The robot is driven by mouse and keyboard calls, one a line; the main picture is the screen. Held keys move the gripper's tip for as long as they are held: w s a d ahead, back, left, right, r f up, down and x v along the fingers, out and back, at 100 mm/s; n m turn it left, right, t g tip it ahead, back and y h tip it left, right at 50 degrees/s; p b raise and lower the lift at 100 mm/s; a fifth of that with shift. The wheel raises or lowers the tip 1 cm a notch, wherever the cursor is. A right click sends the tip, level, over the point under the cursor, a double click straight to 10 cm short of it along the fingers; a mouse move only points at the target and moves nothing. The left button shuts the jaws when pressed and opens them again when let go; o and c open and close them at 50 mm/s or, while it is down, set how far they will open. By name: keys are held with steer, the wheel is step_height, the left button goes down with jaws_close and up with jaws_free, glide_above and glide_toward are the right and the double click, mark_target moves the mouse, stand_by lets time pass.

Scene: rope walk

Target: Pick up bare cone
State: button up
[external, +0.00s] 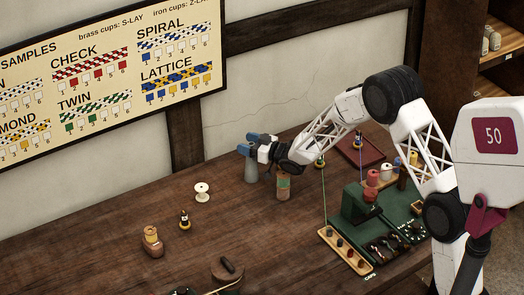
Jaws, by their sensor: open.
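A plain grey cone (251,172) stands upright on the wooden table near the wall, and I take it to be the bare cone. My gripper (255,146) is at the top of the cone, with its blue fingers open. The fingers hide the cone's tip, and I cannot tell whether they touch it.
A brown cylinder with a green band (283,185) stands just right of the cone, under my wrist. A white spool (202,192), a small dark bobbin (185,220) and a tan spool (152,240) stand to the front left. A green machine (357,200) with taut threads is at right.

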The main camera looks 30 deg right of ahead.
steer(key=shift+w+a, duration=0.15)
steer(key=shift+w, duration=0.05)
steer(key=shift+c, duration=0.2)
jaws_close()
stand_by(0.4)
